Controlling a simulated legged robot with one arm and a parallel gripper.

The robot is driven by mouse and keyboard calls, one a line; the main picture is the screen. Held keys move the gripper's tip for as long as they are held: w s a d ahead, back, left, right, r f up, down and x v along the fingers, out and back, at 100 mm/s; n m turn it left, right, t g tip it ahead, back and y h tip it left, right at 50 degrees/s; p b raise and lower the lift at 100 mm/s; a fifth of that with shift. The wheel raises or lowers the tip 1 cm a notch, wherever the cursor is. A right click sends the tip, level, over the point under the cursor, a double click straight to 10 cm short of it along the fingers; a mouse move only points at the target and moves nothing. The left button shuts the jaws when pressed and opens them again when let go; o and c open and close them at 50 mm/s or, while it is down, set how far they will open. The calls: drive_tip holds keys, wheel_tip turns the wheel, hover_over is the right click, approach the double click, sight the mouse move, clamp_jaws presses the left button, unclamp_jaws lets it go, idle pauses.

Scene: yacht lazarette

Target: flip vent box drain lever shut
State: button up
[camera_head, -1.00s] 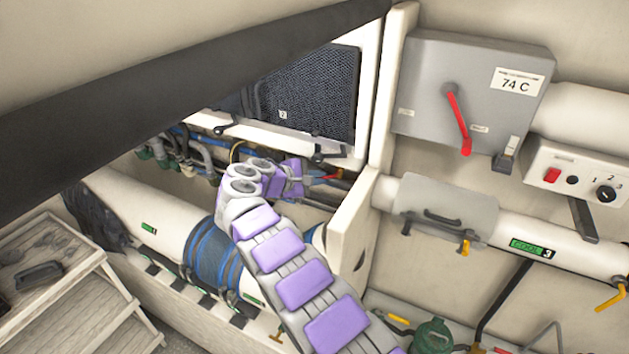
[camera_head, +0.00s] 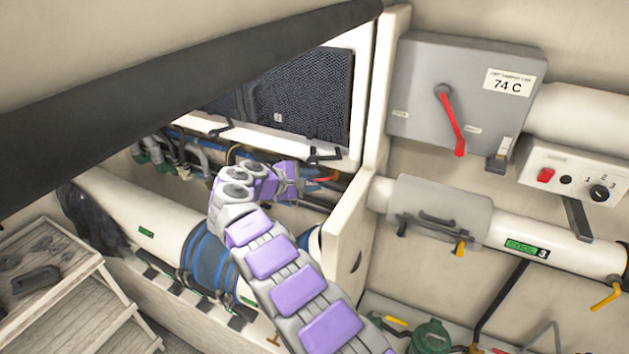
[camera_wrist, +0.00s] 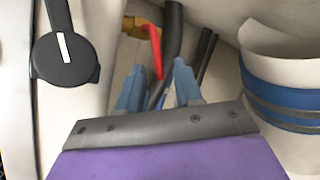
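A grey box (camera_head: 415,75) labelled 74 C is on the wall at right, with a red lever (camera_head: 450,120) slanting down to the right. A smaller grey-and-white lever (camera_head: 501,153) hangs at the box's lower right corner. I cannot tell from the labels which is the drain lever. My gripper (camera_head: 300,184) is inside the open recess, left of the box and apart from it. A red handle (camera_head: 323,179) is just beyond it.
A mesh panel (camera_head: 310,95) with black latches hangs above my gripper; one latch (camera_wrist: 65,60) fills the wrist view's upper left. A white pipe with blue bands (camera_head: 205,262) runs below my arm. A white partition (camera_head: 345,235) stands right of the gripper.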

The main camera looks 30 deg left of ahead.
drive_tip(key=v, duration=1.6)
drive_tip(key=shift+r, duration=0.15)
drive_tip(key=shift+s+d, duration=0.15)
drive_tip(key=shift+d, duration=0.1)
wheel_tip(320, 180, down, 8)
drive_tip(key=m+t+h+b, duration=0.1)
drive_tip(key=t+b, duration=0.4)
drive_tip(key=b, duration=0.3)
drive_tip(key=x, duration=1.7)
drive_tip(key=shift+s+d+r, duration=0.1)
drive_tip(key=shift+s+d, duration=0.05)
drive_tip(key=shift+d, duration=0.2)
drive_tip(key=shift+c, duration=0.4)
clamp_jaws()
